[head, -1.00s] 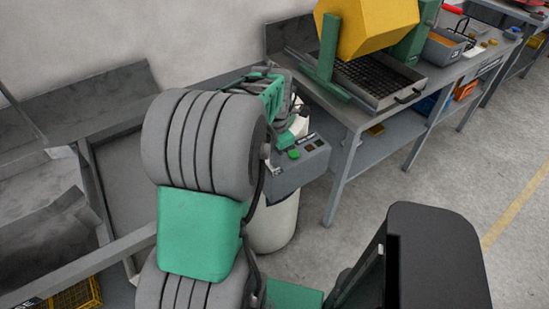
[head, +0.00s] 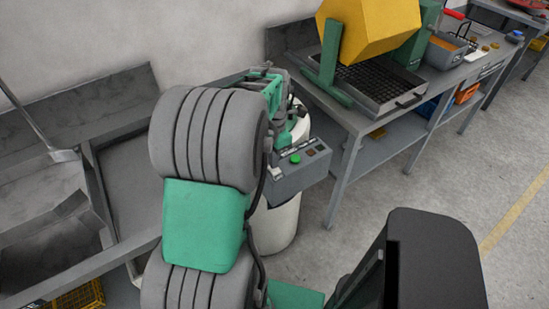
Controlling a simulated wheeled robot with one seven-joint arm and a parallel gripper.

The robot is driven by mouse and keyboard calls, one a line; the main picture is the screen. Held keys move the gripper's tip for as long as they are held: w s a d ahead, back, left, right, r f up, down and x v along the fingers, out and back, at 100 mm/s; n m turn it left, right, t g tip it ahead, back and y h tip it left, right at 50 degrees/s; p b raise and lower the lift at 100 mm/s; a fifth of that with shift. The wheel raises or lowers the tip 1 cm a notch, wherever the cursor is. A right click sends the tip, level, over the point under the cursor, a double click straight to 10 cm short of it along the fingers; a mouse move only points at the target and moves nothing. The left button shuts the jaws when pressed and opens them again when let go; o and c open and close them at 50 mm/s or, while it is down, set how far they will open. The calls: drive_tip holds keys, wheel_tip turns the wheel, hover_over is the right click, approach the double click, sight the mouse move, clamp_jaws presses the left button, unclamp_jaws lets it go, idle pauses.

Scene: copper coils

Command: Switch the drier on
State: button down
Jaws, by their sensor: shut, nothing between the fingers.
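The drier appears as a white drum-shaped body (head: 277,228) with a grey control box (head: 298,180) on its front, standing left of the workbench. The sloping panel on top of the box has a green button (head: 295,159), two small dark controls (head: 315,150) and a pale switch (head: 276,174) at its left end. My gripper (head: 286,137) is shut and empty, just behind the panel's far edge and above the drum. My own arm partly covers it, so I cannot tell whether it touches anything. The left part of the drum is hidden by my arm.
A workbench (head: 345,118) on the right bears a yellow tumbler (head: 368,30) on a green stand and a black-grated tray (head: 385,88). Grey metal troughs (head: 45,235) fill the left. A yellow crate (head: 78,300) is low at left.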

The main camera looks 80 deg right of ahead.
sight(275, 170)
wheel_tip(275, 170, up, 13)
drive_tip(key=shift+s+d, duration=0.15)
drive_tip(key=shift+r, duration=0.1)
drive_tip(key=f+p, duration=0.2)
drive_tip(key=f, duration=0.2)
drive_tip(key=f+p, duration=0.3)
drive_tip(key=f, duration=0.2)
drive_tip(key=a+f+p, duration=0.1)
drive_tip(key=f+p, duration=0.2)
drive_tip(key=f, duration=0.2)
drive_tip(key=shift+s+a, duration=0.1)
drive_tip(key=shift+s, duration=0.2)
idle(0.3)
